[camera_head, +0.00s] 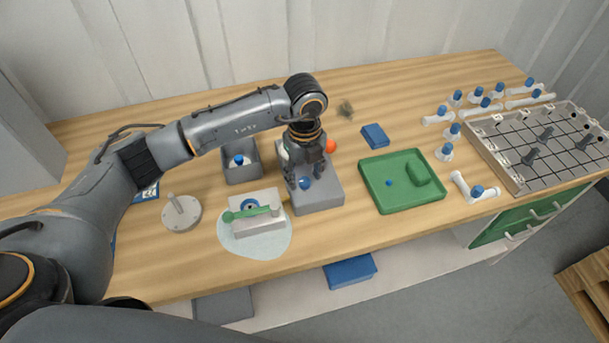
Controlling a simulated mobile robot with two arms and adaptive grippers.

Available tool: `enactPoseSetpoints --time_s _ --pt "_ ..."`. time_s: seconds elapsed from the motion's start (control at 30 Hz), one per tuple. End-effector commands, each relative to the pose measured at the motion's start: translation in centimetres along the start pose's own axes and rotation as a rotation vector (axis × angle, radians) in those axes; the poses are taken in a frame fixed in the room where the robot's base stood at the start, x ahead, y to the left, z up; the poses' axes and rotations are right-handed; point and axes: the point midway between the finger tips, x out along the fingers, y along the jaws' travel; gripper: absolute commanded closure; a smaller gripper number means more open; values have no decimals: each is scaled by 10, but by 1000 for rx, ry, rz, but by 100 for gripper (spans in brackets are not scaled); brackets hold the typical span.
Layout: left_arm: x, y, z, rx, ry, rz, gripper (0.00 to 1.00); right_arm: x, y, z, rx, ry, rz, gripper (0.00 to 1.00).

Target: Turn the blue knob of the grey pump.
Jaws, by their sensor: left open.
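The grey pump (322,199) is a box on the wooden table, near the middle of the view. Its blue knob (305,183) shows at the pump's near left side, just below my left gripper. My left gripper (304,181) points down over the pump and is open, with its fingers at the knob. I cannot tell whether they touch it. The gripper and wrist hide part of the pump's top. An orange-red ball-shaped part (331,146) shows behind the gripper. My right gripper is not in view.
A white block with a green lever (257,229) stands close left of the pump. A grey bin (241,174) is behind it. A green tray (366,200) lies to the right. Several white fittings with blue caps and a grid rack (510,188) fill the far right.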

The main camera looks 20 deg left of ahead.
Motion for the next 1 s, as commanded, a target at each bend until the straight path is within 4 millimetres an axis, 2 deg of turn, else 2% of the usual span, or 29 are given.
enactPoseSetpoints --time_s 0.3,0.5,0.7,1.0 --pt "-66 -1 1 1 -4 -4 50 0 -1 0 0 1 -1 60" --pt "-98 0 0 0 -2 -1 50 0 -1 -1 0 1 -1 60" --pt "-110 0 0 0 -1 1 50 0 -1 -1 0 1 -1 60" --pt "-110 0 0 0 -1 1 50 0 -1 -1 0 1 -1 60"
